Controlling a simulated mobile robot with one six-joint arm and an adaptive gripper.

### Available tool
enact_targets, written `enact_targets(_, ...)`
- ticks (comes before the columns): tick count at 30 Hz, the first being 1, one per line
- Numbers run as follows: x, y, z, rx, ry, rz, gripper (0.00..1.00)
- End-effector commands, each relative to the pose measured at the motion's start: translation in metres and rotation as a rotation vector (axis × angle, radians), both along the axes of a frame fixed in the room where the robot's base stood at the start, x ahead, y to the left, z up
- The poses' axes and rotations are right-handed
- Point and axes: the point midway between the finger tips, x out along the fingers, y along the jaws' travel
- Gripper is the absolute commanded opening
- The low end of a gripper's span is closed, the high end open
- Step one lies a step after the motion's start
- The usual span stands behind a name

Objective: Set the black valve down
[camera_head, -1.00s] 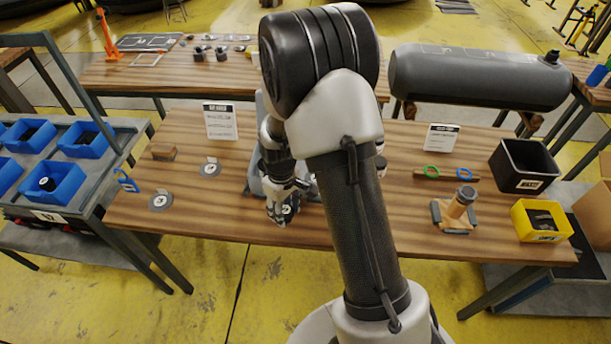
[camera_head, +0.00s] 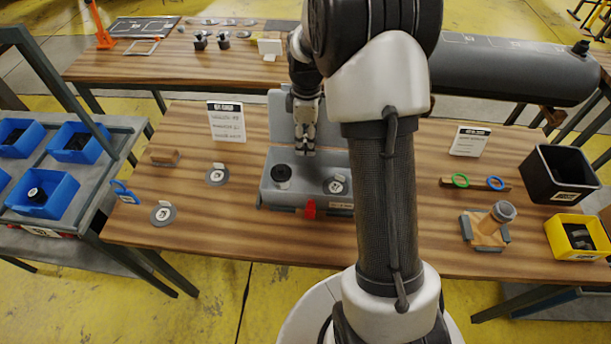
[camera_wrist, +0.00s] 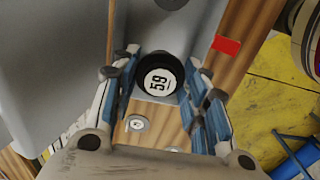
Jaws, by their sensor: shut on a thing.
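The black valve (camera_wrist: 159,80) shows in the wrist view as a dark round piece with a white "59" label. My gripper (camera_wrist: 161,72) is shut on it, with blue-sided fingers to either side. In the head view my gripper (camera_head: 306,151) points down, above and behind the front of a grey fixture (camera_head: 306,194).
A sign (camera_head: 227,122) stands behind. A wooden stand (camera_head: 486,229), a black bin (camera_head: 560,178) and a yellow bin (camera_head: 577,238) are at the right. Bare wood separates these.

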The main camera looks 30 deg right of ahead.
Motion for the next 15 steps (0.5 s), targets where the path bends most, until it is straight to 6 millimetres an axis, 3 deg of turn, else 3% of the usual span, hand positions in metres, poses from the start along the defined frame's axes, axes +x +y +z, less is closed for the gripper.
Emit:
enact_targets(1, -0.001, 0.0, -0.019, 0.001, 0.005, 0.0, 0.18)
enact_targets(9, -0.001, 0.0, -0.092, 0.001, 0.003, 0.0, 0.18)
enact_targets(15, 0.0, 0.0, -0.123, 0.0, 0.0, -0.001, 0.18)
